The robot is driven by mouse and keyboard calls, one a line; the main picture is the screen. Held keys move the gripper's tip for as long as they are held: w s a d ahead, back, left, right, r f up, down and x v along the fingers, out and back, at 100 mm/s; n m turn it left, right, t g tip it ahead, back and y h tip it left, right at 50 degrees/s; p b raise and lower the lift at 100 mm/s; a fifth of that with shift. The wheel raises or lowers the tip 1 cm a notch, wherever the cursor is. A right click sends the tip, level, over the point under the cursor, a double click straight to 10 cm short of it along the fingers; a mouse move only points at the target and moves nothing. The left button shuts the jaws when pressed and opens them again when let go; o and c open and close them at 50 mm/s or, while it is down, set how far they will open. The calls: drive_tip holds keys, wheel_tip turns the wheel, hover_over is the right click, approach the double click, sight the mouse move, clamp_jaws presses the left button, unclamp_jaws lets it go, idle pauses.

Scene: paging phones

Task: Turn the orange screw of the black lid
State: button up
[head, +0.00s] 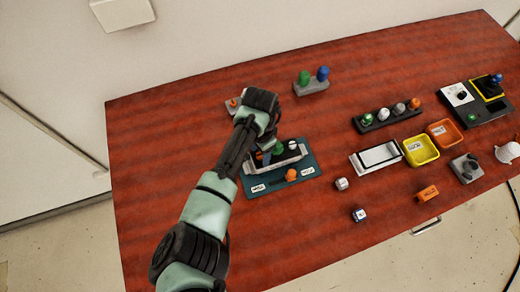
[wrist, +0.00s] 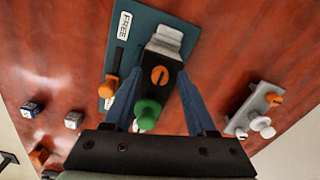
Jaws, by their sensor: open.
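In the wrist view the orange screw (wrist: 160,76), with a dark slot across its head, sits on the black lid (wrist: 165,92). A green knob (wrist: 147,112) stands at the near end of the lid. My gripper (wrist: 159,75) is open, its two blue fingers on either side of the lid. The screw appears between the fingertips; I cannot tell how far above it they are. The teal board (wrist: 150,25) lies under the lid, and also shows in the head view (head: 270,185).
A grey block (wrist: 239,124) with orange and white knobs stands right of my gripper in the wrist view. An orange knob (wrist: 108,85) is on the left. Two dice lie farther left. In the head view, a yellow tray (head: 421,151) and orange tray (head: 444,132) stand right.

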drive_tip(key=shift+c, duration=0.2)
clamp_jaws()
drive_tip(key=shift+n, duration=0.4)
drive_tip(key=n+p, duration=0.1)
drive_tip(key=n, duration=0.1)
drive_tip(key=shift+n, duration=0.4)
drive_tip(key=n+p, duration=0.1)
drive_tip(key=n, duration=0.9)
drive_tip(key=shift+p, duration=0.4)
drive_tip(key=shift+n, duration=2.2)
